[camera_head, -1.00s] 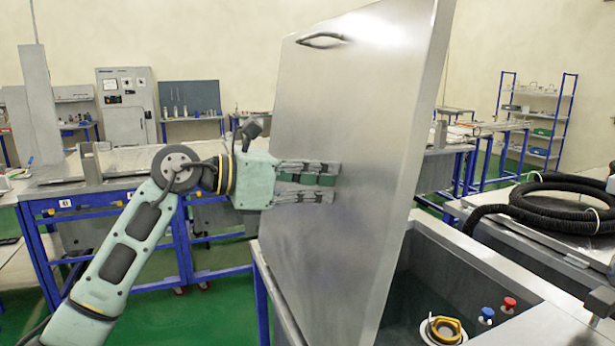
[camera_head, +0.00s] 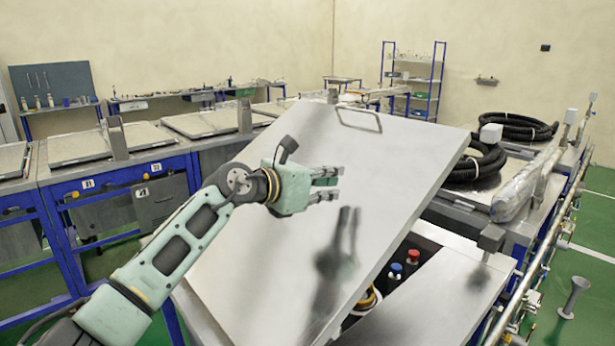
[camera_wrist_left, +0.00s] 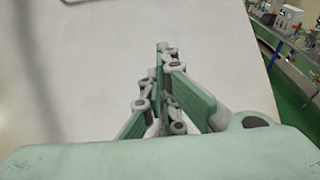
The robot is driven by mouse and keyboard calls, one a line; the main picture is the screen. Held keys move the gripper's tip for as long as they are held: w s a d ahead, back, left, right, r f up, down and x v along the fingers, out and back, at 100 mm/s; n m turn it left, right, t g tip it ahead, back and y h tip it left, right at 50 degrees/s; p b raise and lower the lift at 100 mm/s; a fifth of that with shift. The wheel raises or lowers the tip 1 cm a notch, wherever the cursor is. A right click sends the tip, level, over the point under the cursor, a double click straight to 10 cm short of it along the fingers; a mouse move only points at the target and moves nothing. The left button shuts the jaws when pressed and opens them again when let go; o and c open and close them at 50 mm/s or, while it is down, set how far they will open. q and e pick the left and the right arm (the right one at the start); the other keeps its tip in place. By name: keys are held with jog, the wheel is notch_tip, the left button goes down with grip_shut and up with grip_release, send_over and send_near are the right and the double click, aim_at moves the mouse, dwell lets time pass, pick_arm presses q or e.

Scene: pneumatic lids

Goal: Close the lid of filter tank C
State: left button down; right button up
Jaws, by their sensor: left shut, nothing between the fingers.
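The large flat metal lid (camera_head: 270,240) stands tilted over its tank, partly lowered, with a bar handle (camera_head: 359,119) near its far edge. My left gripper (camera_head: 338,182) is shut and empty at the lid's upper face; its reflection shows on the metal below it. I cannot tell whether the fingertips touch the lid. In the left wrist view, the shut fingers (camera_wrist_left: 162,50) point at the pale lid surface (camera_wrist_left: 100,60). Under the lid's right edge, the tank opening shows a blue knob (camera_head: 396,268) and a red knob (camera_head: 413,256). No letter is readable on this tank. My right gripper is out of view.
Black coiled hoses (camera_head: 515,127) lie on the tanks at the right. Pipes (camera_head: 545,240) run along the right side. Blue-framed tanks with flat lids (camera_head: 95,145) stand at the left.

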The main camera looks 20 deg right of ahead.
aim_at(349, 190)
pick_arm(q)
jog(key=shift+s+d+f, duration=0.2)
jog(key=shift+d+f, duration=0.15)
jog(key=shift+d, duration=0.05)
jog(key=shift+w+d+f, duration=0.2)
jog(key=shift+d+f, duration=0.15)
jog(key=shift+f, duration=0.2)
jog(key=shift+w+d+f+b, duration=0.15)
jog(key=shift+f+b, duration=0.1)
jog(key=shift+b, duration=0.05)
jog(key=shift+w+d+f, duration=0.1)
jog(key=shift+a+r, duration=0.25)
jog(key=shift+a, duration=0.45)
jog(key=v, duration=1)
jog(key=shift+s+a, duration=0.25)
jog(key=shift+s, duration=0.1)
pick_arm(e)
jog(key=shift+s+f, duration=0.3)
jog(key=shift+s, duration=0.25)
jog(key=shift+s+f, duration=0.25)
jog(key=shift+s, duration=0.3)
